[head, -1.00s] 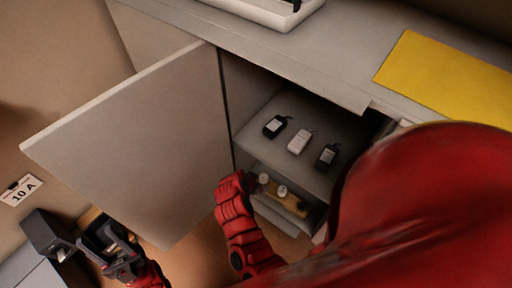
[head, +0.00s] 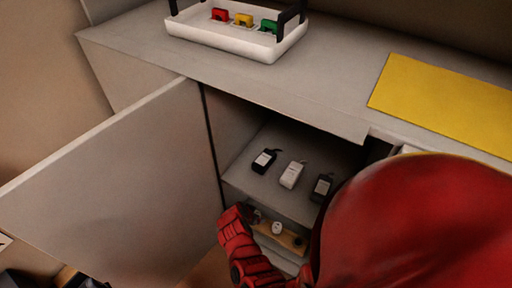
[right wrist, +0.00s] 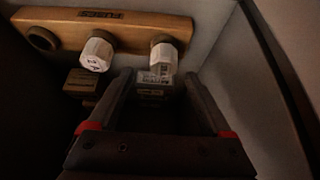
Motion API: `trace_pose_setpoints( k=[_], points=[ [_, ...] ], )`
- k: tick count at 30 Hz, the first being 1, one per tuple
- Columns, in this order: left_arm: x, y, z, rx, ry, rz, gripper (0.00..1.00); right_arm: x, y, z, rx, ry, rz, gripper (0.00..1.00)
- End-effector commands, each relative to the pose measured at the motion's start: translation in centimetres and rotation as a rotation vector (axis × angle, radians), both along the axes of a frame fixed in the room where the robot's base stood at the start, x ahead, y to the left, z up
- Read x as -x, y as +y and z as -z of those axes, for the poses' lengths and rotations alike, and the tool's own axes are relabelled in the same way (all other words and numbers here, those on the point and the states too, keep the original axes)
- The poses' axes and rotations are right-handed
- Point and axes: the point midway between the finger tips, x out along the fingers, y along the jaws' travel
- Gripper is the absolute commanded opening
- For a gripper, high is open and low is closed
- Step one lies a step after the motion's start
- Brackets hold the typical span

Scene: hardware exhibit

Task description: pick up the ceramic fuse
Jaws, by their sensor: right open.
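Two white ceramic fuses sit in a wooden holder (right wrist: 130,33) in the right wrist view: a left one (right wrist: 97,52) with a dark mark on its end, and a right one (right wrist: 163,56). The holder's leftmost hole is empty. My right gripper (right wrist: 156,82) is open, its fingers pointing at the right fuse, which shows just beyond and between the tips, apart from them. In the head view one fuse (head: 277,227) shows on the holder (head: 291,240) in the lower compartment; my right arm hides part of it.
The cabinet door (head: 120,180) stands open to the left. On top are a white tray (head: 235,44) with coloured pieces and a yellow mat (head: 440,95). Labelled boxes (right wrist: 152,84) lie below the holder.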

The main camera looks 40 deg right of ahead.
Motion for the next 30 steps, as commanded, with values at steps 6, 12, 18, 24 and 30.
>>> trace_pose_setpoints(
  k=[6,12,18,24,30],
  points=[
    [0.0,0.0,1.6,-0.001,0.000,0.000,0.50,-1.1,-1.3,2.7,-0.001,-0.002,0.001,0.83],
    [0.2,0.0,1.9,-0.012,-0.009,-0.002,0.50,-1.4,-2.1,4.1,0.000,-0.001,0.000,0.83],
    [0.2,0.0,1.9,-0.013,-0.010,-0.001,0.50,-1.5,-2.2,4.1,0.000,-0.003,-0.001,0.83],
    [0.2,0.0,1.9,-0.013,-0.010,-0.001,0.50,-1.5,-2.2,4.1,-0.001,-0.002,0.000,0.56],
    [0.2,0.0,1.9,-0.013,-0.009,-0.001,0.50,-1.5,-2.2,4.1,-0.001,-0.002,-0.001,0.20]
  ],
)
